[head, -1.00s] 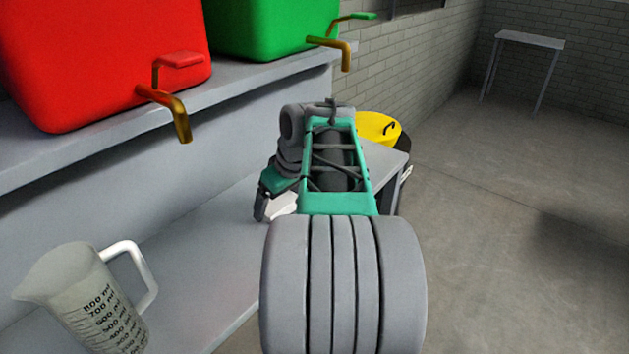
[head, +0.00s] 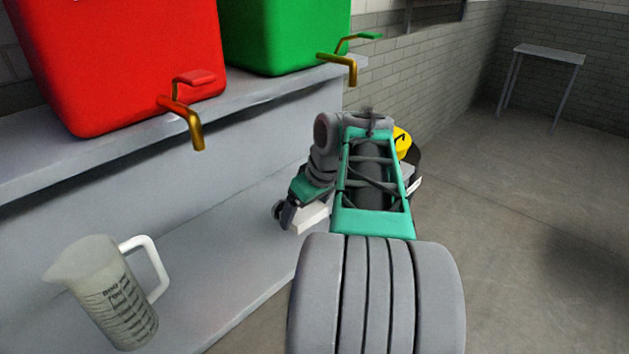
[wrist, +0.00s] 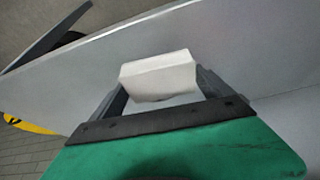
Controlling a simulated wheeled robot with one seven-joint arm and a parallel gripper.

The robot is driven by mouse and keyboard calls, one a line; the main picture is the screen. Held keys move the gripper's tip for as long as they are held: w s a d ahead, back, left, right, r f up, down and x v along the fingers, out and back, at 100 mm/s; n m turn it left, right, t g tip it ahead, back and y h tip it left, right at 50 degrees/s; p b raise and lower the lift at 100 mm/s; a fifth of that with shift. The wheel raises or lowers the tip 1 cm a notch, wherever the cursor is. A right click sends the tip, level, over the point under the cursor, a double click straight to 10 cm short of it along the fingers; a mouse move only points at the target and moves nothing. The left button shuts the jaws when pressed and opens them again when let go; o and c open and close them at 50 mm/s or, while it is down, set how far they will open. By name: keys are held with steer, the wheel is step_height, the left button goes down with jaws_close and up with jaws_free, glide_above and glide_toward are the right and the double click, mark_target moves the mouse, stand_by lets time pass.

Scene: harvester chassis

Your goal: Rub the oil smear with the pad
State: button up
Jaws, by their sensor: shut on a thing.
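The pad is a white block (wrist: 158,76), held between the two dark fingers of my gripper (wrist: 160,85) in the wrist view. In the head view my gripper (head: 290,212) is low over the grey bench top, left of my teal forearm, with the pad's white side (head: 311,219) showing beside it. The gripper is shut on the pad. The pad is close to the bench surface (wrist: 250,45); I cannot tell whether it touches. I see no oil smear in either view; it may be hidden by my arm or pad.
A translucent measuring jug (head: 110,295) stands on the bench (head: 215,275) at lower left. A red tank (head: 120,60) and a green tank (head: 285,35), both with brass taps, stand on the shelf above. A yellow-topped item (head: 402,142) is behind my arm. Floor at right is open.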

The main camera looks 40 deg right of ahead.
steer(key=shift+r+p, duration=2.05)
steer(key=shift+r, duration=0.65)
steer(key=shift+w, duration=0.1)
